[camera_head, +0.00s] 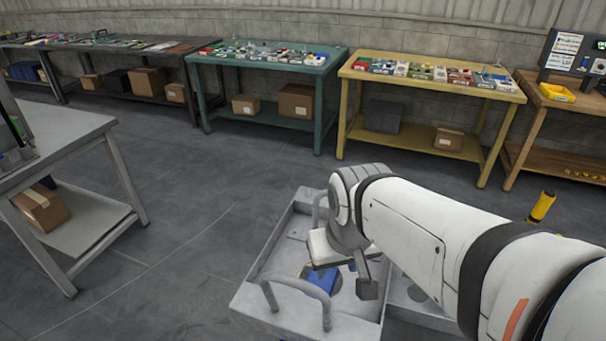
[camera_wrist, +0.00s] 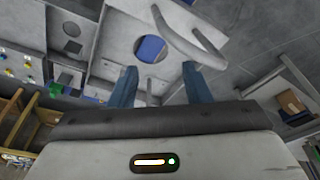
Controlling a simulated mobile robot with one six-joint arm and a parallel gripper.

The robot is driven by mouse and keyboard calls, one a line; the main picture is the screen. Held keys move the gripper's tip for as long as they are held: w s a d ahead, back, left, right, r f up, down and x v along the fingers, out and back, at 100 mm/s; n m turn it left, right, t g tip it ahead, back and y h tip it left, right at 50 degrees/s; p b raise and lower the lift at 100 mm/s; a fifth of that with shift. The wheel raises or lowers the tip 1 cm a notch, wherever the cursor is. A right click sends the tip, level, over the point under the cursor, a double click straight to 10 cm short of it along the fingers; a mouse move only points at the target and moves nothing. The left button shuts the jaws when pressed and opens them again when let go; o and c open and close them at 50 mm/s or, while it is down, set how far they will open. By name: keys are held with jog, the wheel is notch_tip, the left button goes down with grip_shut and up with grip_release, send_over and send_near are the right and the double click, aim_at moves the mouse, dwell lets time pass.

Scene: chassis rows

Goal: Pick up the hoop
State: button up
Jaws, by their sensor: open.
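A grey bent-bar hoop (camera_head: 298,284) stands at the near end of a grey tray-like chassis (camera_head: 250,301) in the head view. A similar bar (camera_head: 318,203) rises at the far end, partly behind my arm. I cannot tell which one is meant. My gripper (camera_head: 345,277) is over the chassis, beyond and right of the near hoop. In the wrist view my gripper (camera_wrist: 158,84) has its two blue fingers apart, with nothing between them. A curved grey hoop (camera_wrist: 188,48) shows ahead, near the right fingertip and apparently apart from it.
A blue object (camera_head: 321,278) lies inside the chassis, below my gripper. A grey table (camera_head: 60,132) stands at left. Benches with parts, including a teal one (camera_head: 270,65) and a yellow one (camera_head: 440,82), line the wall. The floor between is clear.

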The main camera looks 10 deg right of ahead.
jog(key=w+d+f+n+t+h+b, duration=0.1)
jog(key=w+d+f+n+t+b, duration=0.15)
jog(key=w+d+b, duration=0.35)
jog(key=w+d+f+n+t+h+b, duration=0.1)
jog(key=w+d+f+n+t+b, duration=0.2)
jog(key=w, duration=0.5)
jog(key=w+d+f+n+t+h+b, duration=0.1)
jog(key=w+d+f+n+t+b, duration=0.15)
jog(key=w+f+b, duration=0.35)
jog(key=w+f+n+t+y+b, duration=0.2)
jog(key=w+n+b, duration=0.1)
jog(key=w, duration=0.3)
jog(key=w+d+f+n+t+y+b, duration=0.1)
jog(key=w+f+n+y+b, duration=0.1)
jog(key=w, duration=0.4)
jog(key=w+d+f+n+t+y+b, duration=0.1)
jog(key=w+f+n+t+b, duration=0.1)
jog(key=w+n+b, duration=0.3)
jog(key=shift+w+d+f+t+y+b, duration=0.15)
jog(key=shift+w+t+y+b, duration=0.2)
jog(key=shift+w+b, duration=0.2)
jog(key=shift+c, duration=0.4)
grip_shut()
